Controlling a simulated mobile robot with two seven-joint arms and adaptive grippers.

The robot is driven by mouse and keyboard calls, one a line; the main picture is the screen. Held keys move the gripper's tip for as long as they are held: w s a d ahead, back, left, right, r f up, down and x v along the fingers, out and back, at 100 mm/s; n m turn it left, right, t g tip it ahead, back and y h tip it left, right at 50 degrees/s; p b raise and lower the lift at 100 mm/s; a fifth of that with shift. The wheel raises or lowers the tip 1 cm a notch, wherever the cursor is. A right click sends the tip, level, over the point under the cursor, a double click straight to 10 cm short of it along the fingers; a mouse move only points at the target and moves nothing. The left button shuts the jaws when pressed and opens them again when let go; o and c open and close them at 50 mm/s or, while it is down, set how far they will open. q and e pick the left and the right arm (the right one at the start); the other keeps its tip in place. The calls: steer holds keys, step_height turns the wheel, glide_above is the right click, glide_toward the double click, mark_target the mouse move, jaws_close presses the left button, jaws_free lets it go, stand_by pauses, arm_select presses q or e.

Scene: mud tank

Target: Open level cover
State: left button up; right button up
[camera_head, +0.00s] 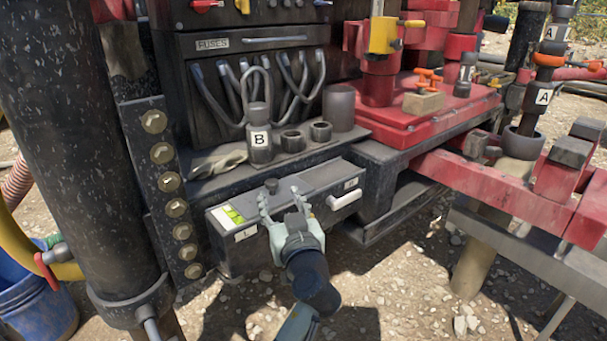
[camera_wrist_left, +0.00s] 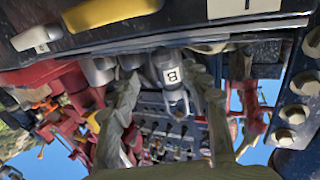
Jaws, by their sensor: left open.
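A long dark box (camera_head: 290,200) sits low at the front of the machine in the head view. Its left end has a yellow-green level window (camera_head: 230,215), a small white label (camera_head: 245,233) is below it, and a white handle (camera_head: 345,200) is at its right. I cannot make out which part is the cover.
A grey bottle marked B (camera_head: 260,138), a glove (camera_head: 215,162) and dark cups stand on the ledge above the box. A black post (camera_head: 75,130) with a bolted plate is at the left. Red beams (camera_head: 500,185) fill the right. Gravel lies below.

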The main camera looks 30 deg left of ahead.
mark_target(273, 185)
arm_select(q)
steer(key=p+x, duration=0.1)
steer(key=x, duration=0.6)
steer(key=shift+w+a+f, duration=0.1)
steer(key=shift+a, duration=0.3)
arm_select(e)
steer(key=f, duration=0.1)
steer(key=w+f, duration=0.1)
steer(key=f, duration=0.1)
steer(key=shift+a, duration=0.15)
steer(key=shift+r, duration=0.1)
arm_select(q)
jaws_close()
